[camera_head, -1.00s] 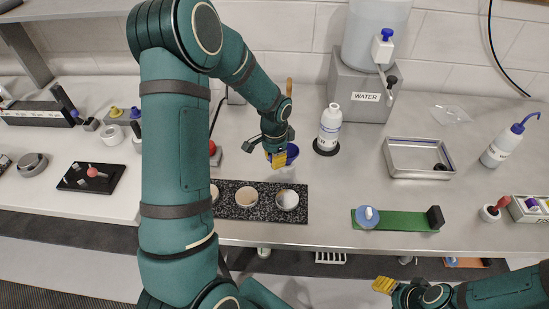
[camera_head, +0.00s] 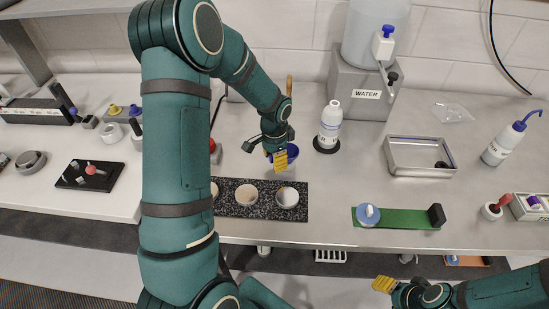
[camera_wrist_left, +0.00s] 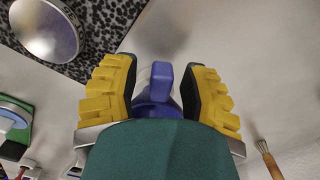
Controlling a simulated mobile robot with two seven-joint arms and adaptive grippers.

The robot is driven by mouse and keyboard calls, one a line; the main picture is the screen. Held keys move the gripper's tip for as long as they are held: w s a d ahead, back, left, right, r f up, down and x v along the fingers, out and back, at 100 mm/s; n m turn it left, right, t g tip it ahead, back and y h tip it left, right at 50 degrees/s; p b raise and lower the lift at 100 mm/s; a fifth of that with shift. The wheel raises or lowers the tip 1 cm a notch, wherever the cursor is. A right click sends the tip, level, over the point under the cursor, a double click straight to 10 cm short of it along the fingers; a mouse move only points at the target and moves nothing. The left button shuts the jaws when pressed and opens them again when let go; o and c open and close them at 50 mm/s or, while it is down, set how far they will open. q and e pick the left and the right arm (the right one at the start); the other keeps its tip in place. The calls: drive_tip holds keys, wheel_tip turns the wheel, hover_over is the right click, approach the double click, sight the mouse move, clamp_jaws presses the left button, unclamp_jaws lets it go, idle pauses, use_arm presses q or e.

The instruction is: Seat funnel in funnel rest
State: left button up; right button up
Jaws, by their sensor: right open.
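A blue piece that I take for the funnel (camera_wrist_left: 163,85) sits between the yellow fingers of my left gripper (camera_wrist_left: 162,88) in the left wrist view. The funnel's lower end is hidden. I cannot make out for certain which thing is the funnel rest. My right gripper (camera_head: 385,285) is open and empty, low in front of the bench.
The speckled board (camera_head: 265,207) holds round pieces. A white bottle (camera_head: 330,125) stands behind right of my left gripper. A green strip (camera_head: 400,217), a metal tray (camera_head: 420,172) and a water dispenser (camera_head: 362,85) are further right. Bare bench lies between board and strip.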

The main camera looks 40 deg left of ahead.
use_arm(q)
wheel_tip(320, 180, up, 12)
idle(0.6)
